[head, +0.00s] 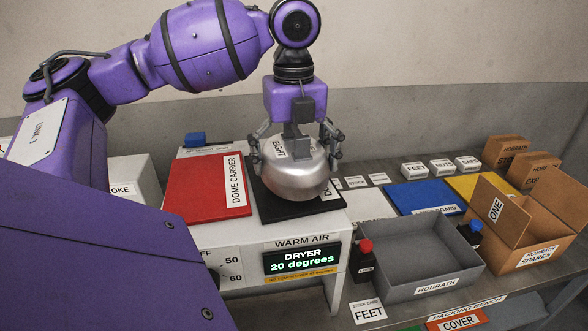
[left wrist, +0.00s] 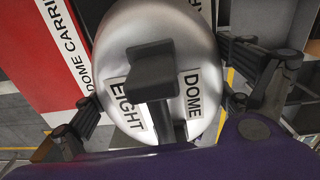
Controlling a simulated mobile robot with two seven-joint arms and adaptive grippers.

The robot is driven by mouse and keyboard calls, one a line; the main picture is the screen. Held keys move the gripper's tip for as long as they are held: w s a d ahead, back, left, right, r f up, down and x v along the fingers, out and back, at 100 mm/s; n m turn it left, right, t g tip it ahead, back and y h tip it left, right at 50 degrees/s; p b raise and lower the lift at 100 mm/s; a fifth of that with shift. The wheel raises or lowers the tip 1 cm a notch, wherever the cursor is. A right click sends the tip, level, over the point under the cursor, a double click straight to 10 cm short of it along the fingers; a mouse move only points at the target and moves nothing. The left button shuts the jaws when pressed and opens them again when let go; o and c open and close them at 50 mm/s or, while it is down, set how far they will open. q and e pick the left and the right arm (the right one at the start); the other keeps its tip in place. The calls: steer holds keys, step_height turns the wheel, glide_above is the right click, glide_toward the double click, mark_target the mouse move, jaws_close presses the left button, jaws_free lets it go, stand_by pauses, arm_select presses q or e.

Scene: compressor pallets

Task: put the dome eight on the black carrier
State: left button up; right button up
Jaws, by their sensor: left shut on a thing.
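The dome eight (head: 295,183) is a silver metal dome with a dark handle on top; its EIGHT and DOME labels show in the left wrist view (left wrist: 190,55). My left gripper (head: 296,150) points down from above and is shut on the dome, with fingers at either side of it. The black carrier (head: 264,207) lies on top of the white warm air dryer, directly under the dome. The dome hides the carrier's middle and most of its label. I cannot tell whether the dome touches the carrier. My right gripper is not in view.
A red dome carrier (head: 195,190) lies left of the black one. The dryer (head: 220,238) reads 20 degrees. Right of it stand a grey HOBRATH bin (head: 425,262), a red-capped bottle (head: 364,262) and an open cardboard box (head: 520,230). Blue (head: 420,196) and yellow plates lie behind.

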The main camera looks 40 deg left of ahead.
mark_target(294, 129)
arm_select(q)
steer(key=shift+f, duration=0.85)
steer(key=o, duration=1.6)
steer(key=shift+f, duration=0.2)
step_height(294, 129, up, 12)
steer(key=shift+s+r, duration=0.1)
steer(key=shift+r, duration=0.05)
